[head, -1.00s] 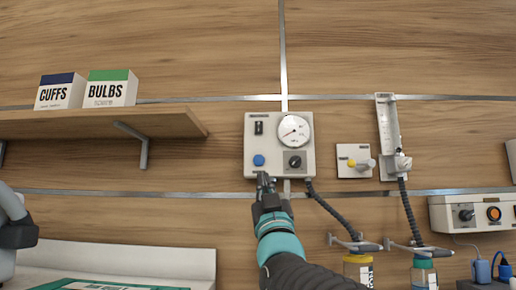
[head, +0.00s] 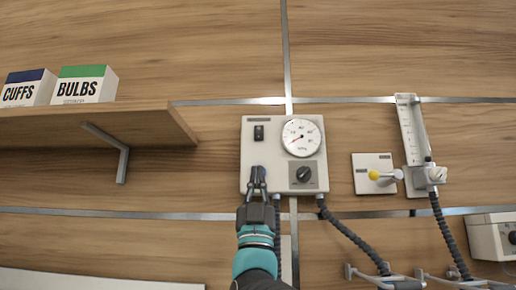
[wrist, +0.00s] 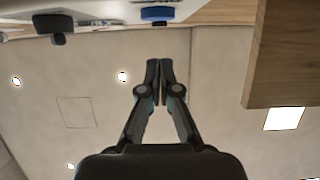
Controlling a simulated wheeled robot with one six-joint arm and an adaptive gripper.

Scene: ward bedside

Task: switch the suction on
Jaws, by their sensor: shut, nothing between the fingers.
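The suction unit (head: 285,182) is a pale wall panel in the head view. It has a black rocker switch (head: 259,132) at upper left, a round gauge (head: 301,137), and a black knob (head: 304,175) at lower right. My gripper (head: 258,172) is shut and empty in front of the panel's lower left, below the rocker switch, and hides the blue button there. In the wrist view the blue button (wrist: 157,14) shows at the top, beyond and apart from my shut fingertips (wrist: 160,65). The black knob (wrist: 53,25) shows to its left.
A wooden shelf (head: 160,125) with CUFFS (head: 28,90) and BULBS (head: 85,88) boxes is at left. A small plate with a yellow-tipped fitting (head: 374,175) and a flowmeter (head: 412,135) are at right. Dark hoses (head: 350,235) hang below. The wall above is clear.

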